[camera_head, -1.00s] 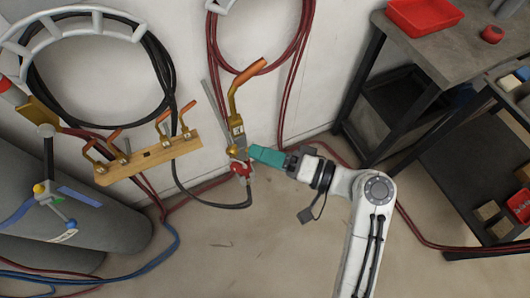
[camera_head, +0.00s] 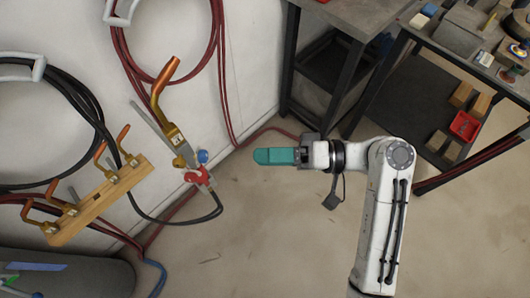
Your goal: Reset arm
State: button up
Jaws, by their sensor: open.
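My white arm reaches up from the bottom right in the head view. My gripper (camera_head: 268,156), with teal fingers, points left in front of the wall and holds nothing that I can see. Its fingers overlap from this angle, so the gap between them is hidden. The frame jig, a wooden bar (camera_head: 98,203) with several orange-handled toggle clamps, is at the lower left. A larger clamp (camera_head: 170,118) with an orange handle and a red and blue base stands between the bar and my gripper, clear of the fingers.
A grey table (camera_head: 352,14) with a dark lower shelf stands at the upper middle. A workbench with blocks and a red tray (camera_head: 464,127) on its lower shelf is at the right. Dark hose coils (camera_head: 88,112) and red hoses (camera_head: 118,42) hang on the wall. The floor below my gripper is clear.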

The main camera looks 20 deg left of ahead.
dwell(0.3)
jog(key=s+d+f+m+t+h, duration=0.3)
jog(key=d+f+h, duration=0.1)
jog(key=d+f, duration=0.45)
jog(key=s+d+f+m+t+h, duration=0.2)
jog(key=d+f+t+h, duration=0.2)
jog(key=d+f, duration=0.45)
jog(key=s+d+m+h, duration=0.1)
jog(key=s+d+h, duration=0.3)
jog(key=d, duration=0.5)
jog(key=s+d+r+m+h, duration=0.1)
jog(key=s+d+h, duration=0.3)
jog(key=d, duration=0.6)
jog(key=s+m, duration=0.1)
jog(key=s, duration=0.1)
jog(key=shift+s, duration=0.4)
